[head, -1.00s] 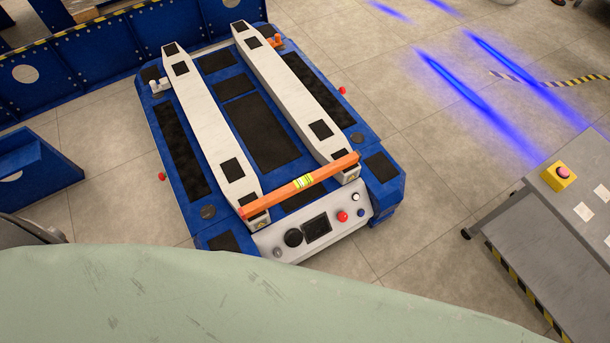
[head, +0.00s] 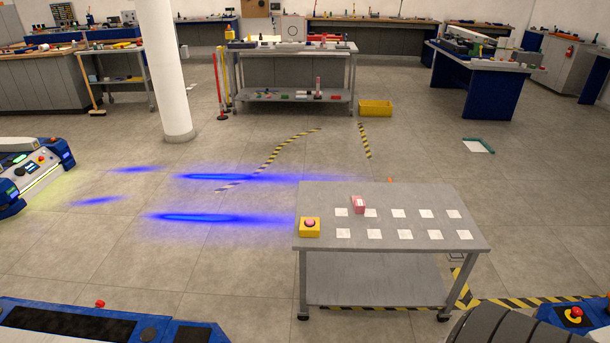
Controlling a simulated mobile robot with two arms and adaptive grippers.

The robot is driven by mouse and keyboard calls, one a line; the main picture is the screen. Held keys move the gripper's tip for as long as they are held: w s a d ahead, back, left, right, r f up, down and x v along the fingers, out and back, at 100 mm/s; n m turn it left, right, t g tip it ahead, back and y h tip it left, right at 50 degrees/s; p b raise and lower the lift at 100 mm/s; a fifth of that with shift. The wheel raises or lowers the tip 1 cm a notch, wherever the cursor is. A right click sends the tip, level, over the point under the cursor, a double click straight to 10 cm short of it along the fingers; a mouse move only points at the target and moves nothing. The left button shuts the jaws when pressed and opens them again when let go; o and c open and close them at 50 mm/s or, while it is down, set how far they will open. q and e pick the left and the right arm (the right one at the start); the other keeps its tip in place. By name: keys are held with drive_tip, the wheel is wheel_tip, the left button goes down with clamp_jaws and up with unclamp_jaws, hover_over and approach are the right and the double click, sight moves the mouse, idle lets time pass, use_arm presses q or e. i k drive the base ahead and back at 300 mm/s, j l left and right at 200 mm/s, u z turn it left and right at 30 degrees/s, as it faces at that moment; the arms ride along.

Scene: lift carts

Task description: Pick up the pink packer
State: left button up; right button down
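A small pink block with a pale label (head: 359,205), which looks like the pink packer, sits on the top of the grey wheeled cart (head: 393,191). It is at the left part of the cart top, among two rows of white square markers. Another small pinkish upright item (head: 317,84) stands on the lower shelf of the far workbench, too small to make out. Neither of my grippers is in view.
A yellow box with a red button (head: 310,227) sits on the cart's left front corner. A blue lift cart (head: 70,325) is at bottom left, another machine (head: 35,170) at far left. A white column (head: 170,75) stands behind. Floor around the cart's left and back is open.

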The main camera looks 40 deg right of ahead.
sight(360, 205)
drive_tip(key=z, duration=1.75)
drive_tip(key=u, duration=2.25)
drive_tip(key=l+z, duration=0.1)
drive_tip(key=z, duration=2.15)
